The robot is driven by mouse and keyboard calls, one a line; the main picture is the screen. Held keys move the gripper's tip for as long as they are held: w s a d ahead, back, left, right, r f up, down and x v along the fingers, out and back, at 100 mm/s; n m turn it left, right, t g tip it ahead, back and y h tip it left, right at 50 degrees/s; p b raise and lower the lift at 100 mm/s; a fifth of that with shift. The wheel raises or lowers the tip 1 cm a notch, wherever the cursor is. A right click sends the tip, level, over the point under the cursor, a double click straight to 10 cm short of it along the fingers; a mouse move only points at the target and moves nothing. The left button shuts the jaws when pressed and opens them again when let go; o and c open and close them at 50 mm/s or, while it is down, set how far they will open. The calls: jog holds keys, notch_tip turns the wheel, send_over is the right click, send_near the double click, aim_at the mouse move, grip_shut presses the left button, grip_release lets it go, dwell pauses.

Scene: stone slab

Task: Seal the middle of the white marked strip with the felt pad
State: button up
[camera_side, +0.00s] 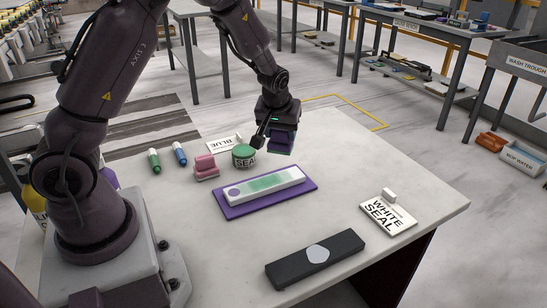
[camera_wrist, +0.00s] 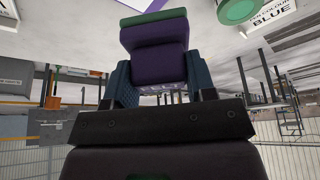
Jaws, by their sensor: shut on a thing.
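The felt pad (camera_side: 282,141), a purple block with a green underside, is held in my gripper (camera_side: 279,128). In the wrist view the pad (camera_wrist: 158,60) sits between the fingers, its green face (camera_wrist: 153,17) at the far end. My gripper is shut on it, above the slab and behind the strip. The white marked strip (camera_side: 292,178) lies on a purple mat (camera_side: 244,209) at the middle of the slab. It bears a pale green patch (camera_side: 264,184) over its middle and a purple dot (camera_side: 234,191) near its left end.
A green-topped seal pot (camera_side: 244,152) stands left of my gripper, by a BLUE card (camera_side: 222,144). A pink block (camera_side: 205,164) and green (camera_side: 154,161) and blue (camera_side: 180,153) pens stand left. A black tray (camera_side: 287,270) and WHITE SEAL card (camera_side: 386,216) lie at the front and right.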

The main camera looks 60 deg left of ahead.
aim_at(279, 152)
jog(key=shift+f, duration=4.15)
jog(key=shift+s+f, duration=0.15)
jog(key=shift+f, duration=0.1)
jog(key=shift+s+f, duration=0.15)
jog(key=shift+s, duration=4.05)
jog(key=shift+w, duration=4.45)
jog(key=shift+r, duration=4.05)
jog(key=shift+s, duration=0.1)
